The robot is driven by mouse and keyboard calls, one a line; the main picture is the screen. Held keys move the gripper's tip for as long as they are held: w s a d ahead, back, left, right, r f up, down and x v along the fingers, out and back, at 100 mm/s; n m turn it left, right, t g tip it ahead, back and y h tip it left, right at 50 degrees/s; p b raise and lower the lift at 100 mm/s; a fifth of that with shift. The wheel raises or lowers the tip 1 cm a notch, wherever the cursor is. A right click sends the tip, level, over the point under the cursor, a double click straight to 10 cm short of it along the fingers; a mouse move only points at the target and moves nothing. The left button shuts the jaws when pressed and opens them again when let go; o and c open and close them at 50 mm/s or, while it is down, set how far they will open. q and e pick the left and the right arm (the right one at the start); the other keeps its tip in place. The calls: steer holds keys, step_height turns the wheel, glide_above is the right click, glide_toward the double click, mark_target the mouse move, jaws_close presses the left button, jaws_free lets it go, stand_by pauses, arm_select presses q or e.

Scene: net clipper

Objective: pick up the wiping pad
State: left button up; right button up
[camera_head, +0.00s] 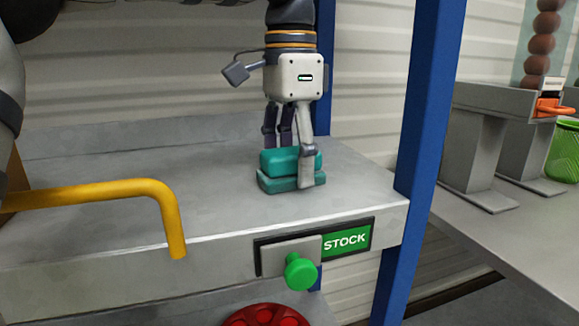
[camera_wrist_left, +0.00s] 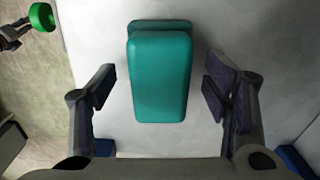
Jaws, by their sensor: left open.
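The wiping pad (camera_head: 290,162) is a teal block with rounded edges and a seam around it, lying on the grey shelf (camera_head: 120,213). My left gripper (camera_head: 290,165) points down over it, with fingers on either side of the pad. In the left wrist view the pad (camera_wrist_left: 161,75) lies between the open fingers of my left gripper (camera_wrist_left: 158,90), with a clear gap on both sides. My right gripper is not in view.
A yellow bent bar (camera_head: 160,195) stands at the shelf's left front. A green knob (camera_head: 300,272) and a STOCK label (camera_head: 346,240) are on the front edge. A blue post (camera_head: 425,100) rises at the right. A red round object (camera_head: 266,316) is below.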

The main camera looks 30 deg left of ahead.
mark_target(291, 150)
arm_select(q)
steer(key=c, duration=1.2)
steer(key=shift+c, duration=0.2)
step_height(291, 150, up, 10)
steer(key=shift+b, duration=0.3)
steer(key=o, duration=0.5)
steer(key=c, duration=0.4)
steer(key=shift+o, duration=0.2)
